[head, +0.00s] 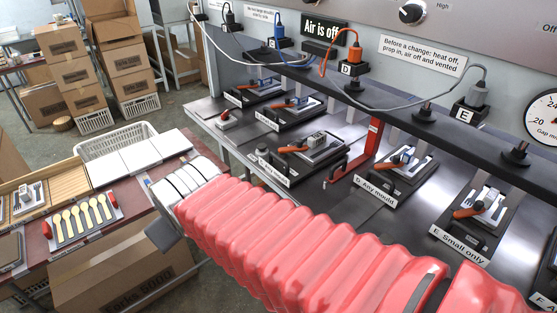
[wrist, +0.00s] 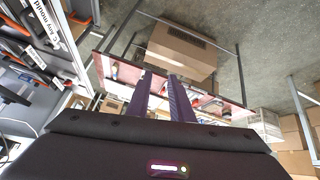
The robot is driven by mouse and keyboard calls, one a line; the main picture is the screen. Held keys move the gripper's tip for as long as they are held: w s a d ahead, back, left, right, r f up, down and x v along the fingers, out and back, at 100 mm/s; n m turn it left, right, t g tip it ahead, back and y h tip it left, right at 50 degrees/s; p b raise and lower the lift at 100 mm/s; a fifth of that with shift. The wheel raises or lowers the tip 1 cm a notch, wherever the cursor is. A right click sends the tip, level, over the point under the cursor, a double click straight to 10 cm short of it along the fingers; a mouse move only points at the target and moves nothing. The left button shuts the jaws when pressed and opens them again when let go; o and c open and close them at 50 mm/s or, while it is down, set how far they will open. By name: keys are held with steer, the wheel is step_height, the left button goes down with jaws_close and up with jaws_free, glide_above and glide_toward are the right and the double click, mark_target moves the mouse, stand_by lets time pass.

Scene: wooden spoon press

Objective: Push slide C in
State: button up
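Slide C (head: 322,150) is at the third station on the grey press bench, behind a label (head: 275,172) that reads as "Any mould". It is a dark carriage with an orange-handled lever and a pale metal block on it. How far in it sits I cannot tell. In the wrist view a label (wrist: 46,28) with "C Any mould" shows at the upper left edge. My gripper (wrist: 160,78) has two purple fingers with a gap between them and nothing held. They point away from the press, toward the floor and the side table. My pink-sleeved arm crosses in front of the bench.
A red upright post (head: 374,136) stands between stations C and D. Station D (head: 403,160) and station E (head: 485,205) lie to the right. The side table holds a tray of wooden spoons (head: 82,217). Stacked cartons (head: 123,55) stand behind. A sign (head: 321,31) reads "Air is off".

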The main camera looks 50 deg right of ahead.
steer(key=w+d+f+t+h, duration=0.1)
steer(key=w+d, duration=0.2)
steer(key=d, duration=0.3)
steer(key=w+d+f+h, duration=0.1)
steer(key=w+d+h, duration=0.1)
steer(key=d, duration=0.5)
steer(key=n+t+h, duration=0.3)
steer(key=n+t, duration=0.2)
glide_toward(280, 162)
steer(key=s, duration=0.2)
steer(key=shift+a, duration=0.55)
steer(key=shift+w, duration=0.1)
steer(key=x, duration=1.3)
steer(key=shift+w+d+r, duration=0.25)
steer(key=shift+w+d, duration=0.05)
steer(key=shift+d, duration=0.05)
steer(key=shift+c, duration=0.2)
jaws_close()
